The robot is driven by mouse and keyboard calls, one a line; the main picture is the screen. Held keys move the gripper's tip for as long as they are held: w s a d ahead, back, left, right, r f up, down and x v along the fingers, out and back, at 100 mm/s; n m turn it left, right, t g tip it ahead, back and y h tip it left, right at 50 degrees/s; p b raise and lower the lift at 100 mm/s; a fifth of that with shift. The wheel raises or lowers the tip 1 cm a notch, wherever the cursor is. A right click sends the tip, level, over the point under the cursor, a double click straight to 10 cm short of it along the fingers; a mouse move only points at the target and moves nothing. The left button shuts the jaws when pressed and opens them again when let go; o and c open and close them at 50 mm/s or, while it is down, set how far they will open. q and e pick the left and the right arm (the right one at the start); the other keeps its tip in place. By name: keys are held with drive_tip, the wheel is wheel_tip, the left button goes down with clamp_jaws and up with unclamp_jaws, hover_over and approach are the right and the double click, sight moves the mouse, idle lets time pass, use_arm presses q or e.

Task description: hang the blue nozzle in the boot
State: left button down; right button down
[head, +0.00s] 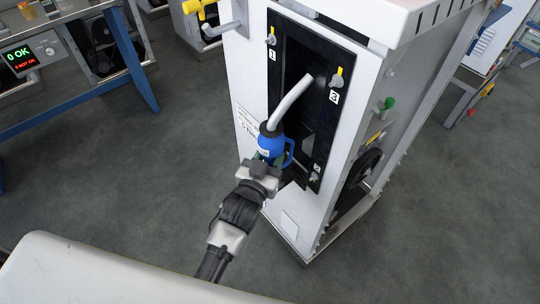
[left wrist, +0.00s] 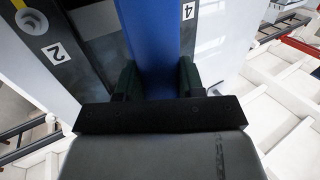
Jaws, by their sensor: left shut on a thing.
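The blue nozzle (head: 268,144) has a curved grey spout (head: 291,101) that points up and to the right. The spout's end lies in front of or inside the dark recess of the black panel (head: 316,125); I cannot tell which. No separate boot stands out from this dark recess. My left gripper (head: 268,162) is shut on the blue nozzle from below, in front of the panel's lower left part. In the left wrist view the blue nozzle body (left wrist: 155,45) runs between two dark green fingers (left wrist: 157,80). My right gripper is not in view.
The panel sits on a white dispenser cabinet (head: 245,100), with labels 1, 2 and 3 by small fittings at its corners. A black wheel (head: 362,168) is on the cabinet's right side. A blue-framed table (head: 70,110) stands at the left. Open grey floor lies between.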

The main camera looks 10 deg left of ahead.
use_arm(q)
drive_tip(key=shift+f+b, duration=0.35)
drive_tip(key=shift+f, duration=0.1)
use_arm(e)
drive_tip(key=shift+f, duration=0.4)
use_arm(q)
drive_tip(key=shift+f, duration=0.2)
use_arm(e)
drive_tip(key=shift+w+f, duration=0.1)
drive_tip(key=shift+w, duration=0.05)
use_arm(q)
drive_tip(key=c, duration=0.6)
unclamp_jaws()
drive_tip(key=shift+f, duration=0.2)
drive_tip(key=s+a, duration=0.2)
drive_tip(key=s, duration=0.8)
drive_tip(key=shift+s, duration=0.35)
drive_tip(key=shift+r, duration=0.1)
